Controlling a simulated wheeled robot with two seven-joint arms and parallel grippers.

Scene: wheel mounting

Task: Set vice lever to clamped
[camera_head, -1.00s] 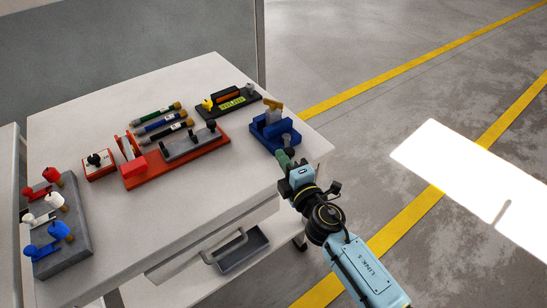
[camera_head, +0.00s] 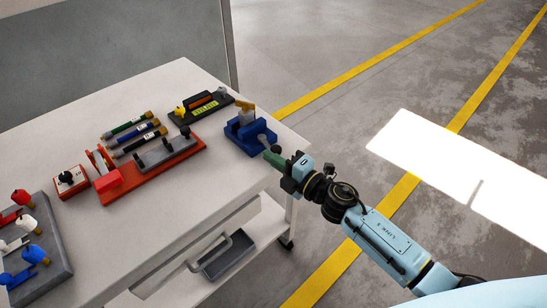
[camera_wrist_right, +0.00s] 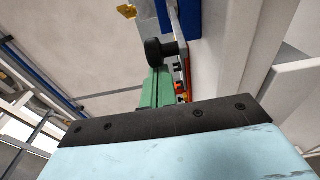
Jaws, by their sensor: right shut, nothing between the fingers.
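The blue vice (camera_head: 238,139) stands at the table's right corner, with a yellow-topped piece (camera_head: 246,107) in it. In the right wrist view, the vice's blue body (camera_wrist_right: 188,18) is at the top, and the lever with a dark round knob (camera_wrist_right: 153,50) juts out beside it. In the head view a grey part (camera_head: 263,139) at the vice's right side seems to be this lever. My right gripper (camera_head: 274,158) has green fingers, shut and empty, just in front of the vice. In the wrist view its fingertips (camera_wrist_right: 159,72) are close to the knob; contact cannot be told. My left gripper is out of view.
A red tray (camera_head: 150,166) with a grey block lies left of the vice, with several screwdriver-like tools (camera_head: 133,135) behind it. A black holder (camera_head: 200,106) stands at the back. A grey stand (camera_head: 45,265) is at the front left. The front table top is bare.

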